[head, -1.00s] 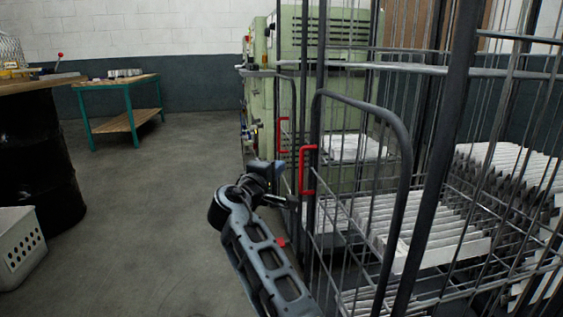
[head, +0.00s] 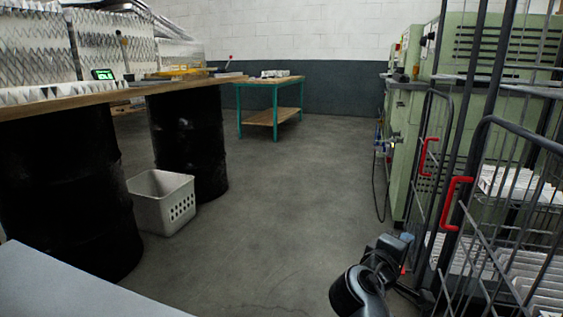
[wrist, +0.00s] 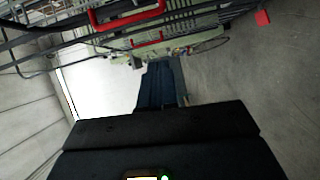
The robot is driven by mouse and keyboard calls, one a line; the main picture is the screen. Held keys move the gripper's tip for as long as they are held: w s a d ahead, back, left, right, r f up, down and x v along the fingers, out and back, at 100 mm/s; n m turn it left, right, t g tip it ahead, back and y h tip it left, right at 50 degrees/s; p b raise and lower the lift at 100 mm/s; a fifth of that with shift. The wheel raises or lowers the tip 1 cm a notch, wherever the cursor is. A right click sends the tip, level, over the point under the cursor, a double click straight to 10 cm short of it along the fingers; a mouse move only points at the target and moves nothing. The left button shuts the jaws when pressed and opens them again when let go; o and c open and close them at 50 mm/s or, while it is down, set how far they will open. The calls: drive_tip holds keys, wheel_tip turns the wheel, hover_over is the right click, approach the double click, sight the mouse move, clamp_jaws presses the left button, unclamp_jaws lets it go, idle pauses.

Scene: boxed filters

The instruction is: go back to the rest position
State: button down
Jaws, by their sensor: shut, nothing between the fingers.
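My gripper (wrist: 165,82) shows in the wrist view as dark fingers beyond the black wrist housing. It is shut, with nothing seen held in it. In the head view the end of my arm is at the lower right, on the near left side of a wire cage trolley (head: 489,125). The trolley has a red handle (head: 456,203) on its frame, and white boxed filters (head: 520,186) lie inside it. In the wrist view, cage bars with a red handle (wrist: 128,16) cross the top of the picture. Much of my arm is outside the head view.
A wood-topped bench (head: 120,89) on black drums (head: 190,140) stands at the left. A white crate (head: 160,200) is on the floor beside it. A teal table (head: 270,100) stands at the back and a green machine (head: 405,140) behind the trolley. The middle floor is clear.

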drive_tip(key=s+a+f+t+y, duration=0.1)
drive_tip(key=s+f+y, duration=0.3)
drive_tip(key=s+f, duration=0.5)
drive_tip(key=s+a+f+y, duration=0.2)
drive_tip(key=s+f+y, duration=0.1)
drive_tip(key=s+f, duration=0.55)
drive_tip(key=s+a+r+m+y, duration=0.1)
drive_tip(key=s+a+y, duration=0.1)
drive_tip(key=s, duration=0.8)
drive_tip(key=s+a+m+y, duration=0.1)
drive_tip(key=s+y, duration=0.2)
drive_tip(key=s, duration=0.8)
drive_tip(key=s+r+m+t, duration=0.2)
drive_tip(key=s+r+m, duration=0.4)
drive_tip(key=s+r, duration=0.8)
wheel_tip(320, 180, up, 27)
drive_tip(key=p, duration=2.7)
drive_tip(key=shift+w+a, duration=0.15)
drive_tip(key=shift+a, duration=0.25)
